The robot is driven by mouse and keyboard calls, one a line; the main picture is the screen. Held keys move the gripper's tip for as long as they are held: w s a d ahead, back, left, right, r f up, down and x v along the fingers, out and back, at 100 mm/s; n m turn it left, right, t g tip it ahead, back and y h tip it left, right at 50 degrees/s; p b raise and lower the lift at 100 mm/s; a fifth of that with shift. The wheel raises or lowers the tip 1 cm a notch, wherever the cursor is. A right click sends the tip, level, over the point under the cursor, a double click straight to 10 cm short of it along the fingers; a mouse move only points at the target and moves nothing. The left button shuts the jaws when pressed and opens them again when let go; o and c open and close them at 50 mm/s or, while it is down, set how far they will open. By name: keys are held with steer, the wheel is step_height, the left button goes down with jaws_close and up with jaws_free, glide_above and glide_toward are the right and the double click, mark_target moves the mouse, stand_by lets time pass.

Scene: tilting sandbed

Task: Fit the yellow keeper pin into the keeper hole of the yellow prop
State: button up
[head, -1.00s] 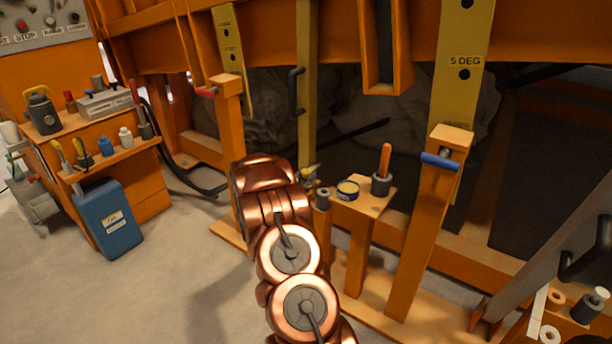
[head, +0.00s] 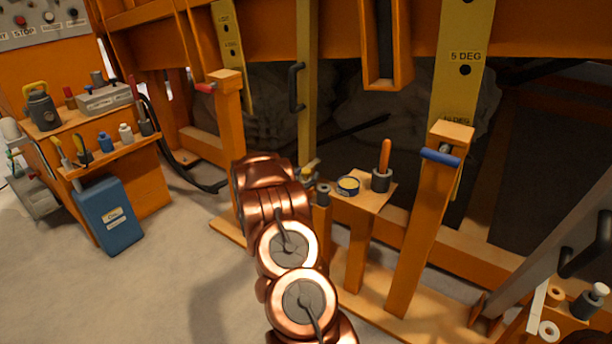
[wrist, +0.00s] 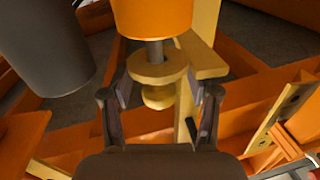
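In the wrist view a yellow flanged piece with a rounded knob, which looks like the yellow keeper pin (wrist: 157,72), sits between the fingertips of my gripper (wrist: 158,90). The pads meet both sides of its flange. A grey shaft runs from it up to an orange cylinder at the top edge. The yellow prop (head: 306,110) stands upright behind my gripper in the head view. A yellow post and plate (wrist: 207,62) show just right of the pin in the wrist view; I cannot tell whether they touch it. The keeper hole is not discernible. My arm mostly hides the gripper in the head view.
A small stand right of my arm holds a tin (head: 347,186) and an orange-handled tool (head: 385,160) in a grey cup. An orange post with a blue bar (head: 440,157) stands farther right. A dark grey cylinder (wrist: 45,45) is close on the left in the wrist view.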

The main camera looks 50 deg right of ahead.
steer(key=s+a, duration=0.2)
steer(key=a, duration=0.9)
steer(key=shift+s+a, duration=0.2)
steer(key=shift+a, duration=0.15)
stand_by(0.3)
stand_by(0.3)
